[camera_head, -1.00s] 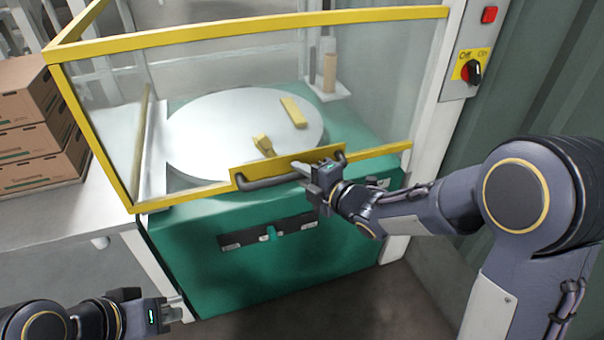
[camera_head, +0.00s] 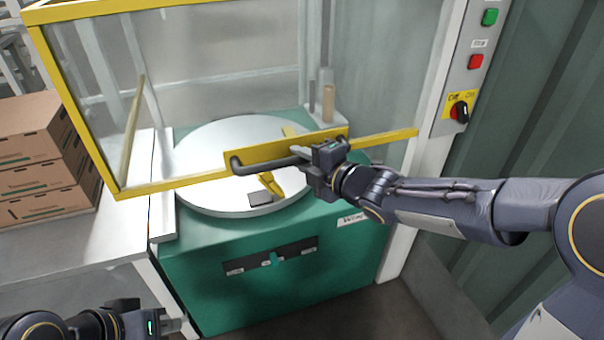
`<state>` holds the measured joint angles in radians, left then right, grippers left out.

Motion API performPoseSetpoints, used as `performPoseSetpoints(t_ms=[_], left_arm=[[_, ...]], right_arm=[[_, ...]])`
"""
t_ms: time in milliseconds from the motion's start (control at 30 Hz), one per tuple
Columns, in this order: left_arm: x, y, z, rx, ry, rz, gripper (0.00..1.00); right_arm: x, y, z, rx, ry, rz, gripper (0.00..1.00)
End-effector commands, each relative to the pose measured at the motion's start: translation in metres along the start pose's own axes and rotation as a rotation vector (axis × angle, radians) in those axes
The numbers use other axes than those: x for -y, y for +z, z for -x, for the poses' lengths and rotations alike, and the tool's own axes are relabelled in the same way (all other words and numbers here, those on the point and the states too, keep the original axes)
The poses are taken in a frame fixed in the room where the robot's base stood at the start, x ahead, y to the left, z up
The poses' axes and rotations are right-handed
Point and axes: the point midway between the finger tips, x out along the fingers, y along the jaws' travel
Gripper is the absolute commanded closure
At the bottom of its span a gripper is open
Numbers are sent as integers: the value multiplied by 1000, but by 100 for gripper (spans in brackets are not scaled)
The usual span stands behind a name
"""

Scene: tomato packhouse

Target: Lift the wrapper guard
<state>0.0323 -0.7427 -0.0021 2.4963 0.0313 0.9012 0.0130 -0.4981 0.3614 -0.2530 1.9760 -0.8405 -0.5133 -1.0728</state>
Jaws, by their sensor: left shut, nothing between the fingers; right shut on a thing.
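The wrapper guard is a clear panel in a yellow frame (camera_head: 190,189) in front of and above the round turntable. It is partly raised, its lower edge clear of the green machine body. A dark bar handle (camera_head: 262,166) sits on a yellow plate at the lower edge. My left gripper (camera_head: 180,324) is shut and empty at the lower left, away from the guard.
The white turntable (camera_head: 215,150) carries yellow pieces and a small grey block (camera_head: 261,199). Cardboard boxes (camera_head: 40,150) are stacked on a white table at the left. A post with green, red and rotary switches (camera_head: 459,111) stands at the right.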

Motion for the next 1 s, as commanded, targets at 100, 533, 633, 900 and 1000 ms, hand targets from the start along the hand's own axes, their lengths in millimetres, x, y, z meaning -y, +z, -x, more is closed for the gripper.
performPoseSetpoints(t_ms=[100, 533, 633, 900, 1000], left_arm=[[-16, -17, 34, 0, 0, 0, 100], [-62, -68, 135, 0, 0, 0, 100], [-73, -80, 160, 0, 0, 0, 100], [-97, -107, 211, 0, 0, 0, 100], [-102, -113, 224, 0, 0, 0, 100]], right_arm=[[-61, -3, 11, 2, 12, 2, 100], [-215, -15, 39, 1, 9, 1, 100], [-249, -17, 46, 1, 10, 0, 100], [-317, -23, 58, 0, 7, 0, 100], [-334, -24, 61, 0, 6, 0, 100]])
